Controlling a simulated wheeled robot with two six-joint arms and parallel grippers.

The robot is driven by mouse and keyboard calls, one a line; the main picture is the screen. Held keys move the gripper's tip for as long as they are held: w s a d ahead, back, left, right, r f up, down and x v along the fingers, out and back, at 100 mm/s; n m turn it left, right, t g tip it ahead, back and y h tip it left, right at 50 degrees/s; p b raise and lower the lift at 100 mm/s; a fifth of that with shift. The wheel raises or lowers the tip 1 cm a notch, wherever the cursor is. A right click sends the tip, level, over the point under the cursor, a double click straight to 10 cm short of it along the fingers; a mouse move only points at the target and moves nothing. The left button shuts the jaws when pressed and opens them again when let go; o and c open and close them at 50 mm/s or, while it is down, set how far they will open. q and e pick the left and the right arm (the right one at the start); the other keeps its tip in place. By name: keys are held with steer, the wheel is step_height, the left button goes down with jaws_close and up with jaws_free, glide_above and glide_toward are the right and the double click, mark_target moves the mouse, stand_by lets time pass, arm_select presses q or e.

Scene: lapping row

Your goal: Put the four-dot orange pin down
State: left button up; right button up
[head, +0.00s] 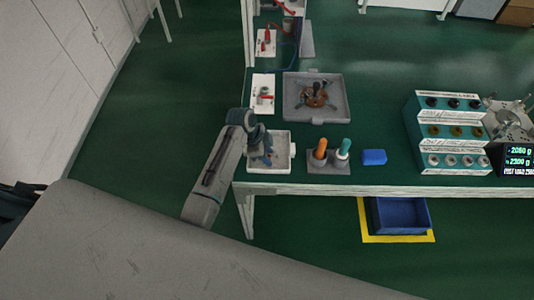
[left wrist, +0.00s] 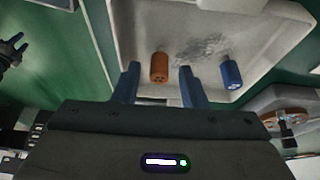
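An orange pin (left wrist: 159,67) is in the white tray (left wrist: 118,18), its dotted end towards the left wrist camera. The dots are too small to count. My left gripper (left wrist: 159,76) is open, one finger on each side of the orange pin, with a gap on both sides. A blue pin (left wrist: 231,73) stands apart, to the right of the fingers. In the head view my left gripper (head: 264,158) is low over the white tray (head: 268,171) at the bench's front left corner and hides much of its inside.
Right of the tray, a grey holder (head: 327,167) bears orange and teal handled tools, beside a blue block (head: 374,157). Behind is a grey tray (head: 292,99) with a round fixture. A teal rack (head: 437,150) stands right. The bench between block and rack is clear.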

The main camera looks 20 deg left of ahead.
arm_select(q)
steer(key=shift+a+r, duration=0.2)
steer(key=shift+r, duration=0.2)
steer(key=b+v, duration=0.2)
steer(key=v, duration=0.9)
steer(key=shift+r, duration=0.25)
arm_select(e)
steer(key=shift+w+d+f, duration=0.25)
steer(key=shift+w+f, duration=0.05)
steer(key=shift+f, duration=0.25)
steer(key=shift+w+d+f, duration=0.2)
steer(key=shift+w+f, duration=0.05)
steer(key=shift+f, duration=0.3)
